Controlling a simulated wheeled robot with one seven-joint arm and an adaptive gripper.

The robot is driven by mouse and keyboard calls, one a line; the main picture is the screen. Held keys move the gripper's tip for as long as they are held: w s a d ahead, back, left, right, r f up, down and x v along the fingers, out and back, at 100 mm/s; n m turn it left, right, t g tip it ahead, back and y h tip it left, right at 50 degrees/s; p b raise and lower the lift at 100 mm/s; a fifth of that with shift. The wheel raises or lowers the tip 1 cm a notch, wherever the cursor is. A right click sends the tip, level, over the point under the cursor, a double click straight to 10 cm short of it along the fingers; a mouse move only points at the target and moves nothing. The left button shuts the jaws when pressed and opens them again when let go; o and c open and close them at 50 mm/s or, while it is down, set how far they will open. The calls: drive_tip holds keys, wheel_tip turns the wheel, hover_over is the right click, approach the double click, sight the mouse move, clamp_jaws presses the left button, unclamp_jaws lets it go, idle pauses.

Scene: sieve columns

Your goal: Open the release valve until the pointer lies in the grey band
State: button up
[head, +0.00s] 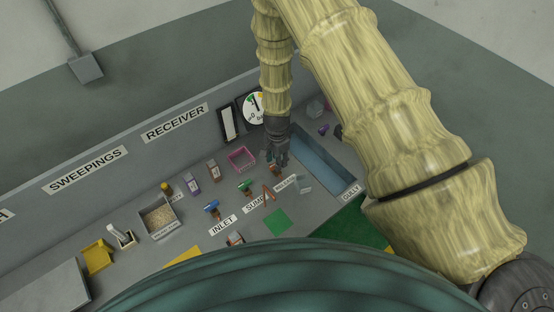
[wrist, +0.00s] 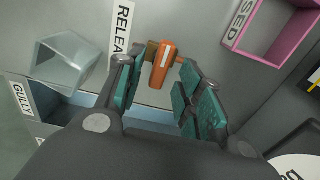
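In the wrist view the release valve's orange handle (wrist: 163,66), with a white stripe, stands beside a partly hidden label reading "RELEA" (wrist: 122,30). My gripper (wrist: 155,75) is open, its teal-padded fingers on either side of the handle. A gap shows on the left; the right finger appears close to the handle, and I cannot tell if it touches. In the head view my gripper (head: 278,155) is over the bench at the release valve, mostly hiding it. The round gauge (head: 254,108) is on the back wall with a dark pointer and coloured bands; the grey band is too small to tell.
The blue-handled inlet valve (head: 211,207) and a green-handled valve (head: 245,187) stand left of my gripper. A pink open box (head: 241,159) is close behind left. A clear angular container (wrist: 66,62) is near the label. The blue gully trough (head: 320,162) lies right.

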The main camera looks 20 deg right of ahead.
drive_tip(key=shift+f, duration=0.45)
drive_tip(key=shift+c, duration=0.4)
clamp_jaws()
